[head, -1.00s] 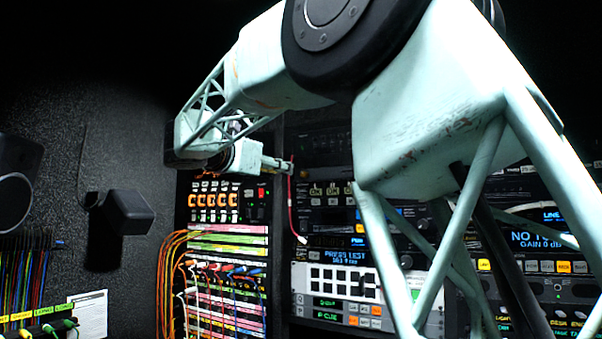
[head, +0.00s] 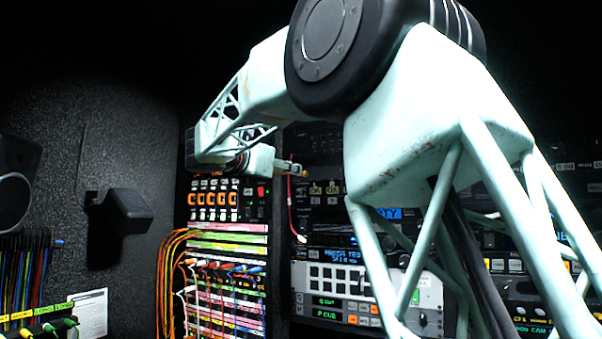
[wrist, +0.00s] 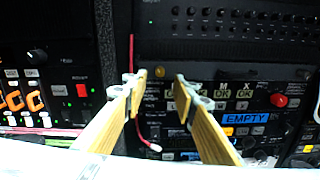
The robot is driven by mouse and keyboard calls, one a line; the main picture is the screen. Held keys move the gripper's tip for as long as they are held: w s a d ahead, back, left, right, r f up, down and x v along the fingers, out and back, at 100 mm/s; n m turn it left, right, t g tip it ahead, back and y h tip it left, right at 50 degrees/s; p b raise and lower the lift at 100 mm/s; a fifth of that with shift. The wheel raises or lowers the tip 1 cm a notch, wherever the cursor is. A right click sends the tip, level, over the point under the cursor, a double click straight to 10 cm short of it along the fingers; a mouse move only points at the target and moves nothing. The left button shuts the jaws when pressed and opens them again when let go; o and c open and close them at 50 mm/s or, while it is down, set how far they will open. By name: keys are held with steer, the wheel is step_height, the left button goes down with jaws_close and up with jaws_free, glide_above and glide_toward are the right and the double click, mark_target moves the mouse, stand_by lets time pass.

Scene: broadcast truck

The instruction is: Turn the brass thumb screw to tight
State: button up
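A small brass-coloured knob, which looks like the thumb screw (wrist: 159,72), shows on a dark rack panel in the wrist view. My gripper (wrist: 160,79) is open, with its two tan fingers apart. The screw appears in the gap between the fingertips, slightly beyond them, and neither finger visibly touches it. I cannot tell the exact distance to it or how tight it is. In the head view my gripper (head: 298,169) points right at the rack's upper part, and the screw is too small to make out surely there.
A thin red cable (wrist: 131,52) hangs beside the left finger. A panel of labelled buttons (wrist: 205,90) lies below the screw, with a red knob (wrist: 278,100) to its right. A patch bay with orange cables (head: 172,270) stands at lower left in the head view.

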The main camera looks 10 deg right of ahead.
mark_target(304, 173)
steer(key=p+x, duration=0.1)
steer(key=x, duration=0.7)
steer(key=shift+w+d, duration=0.2)
steer(key=shift+c, duration=0.4)
steer(key=c, duration=0.8)
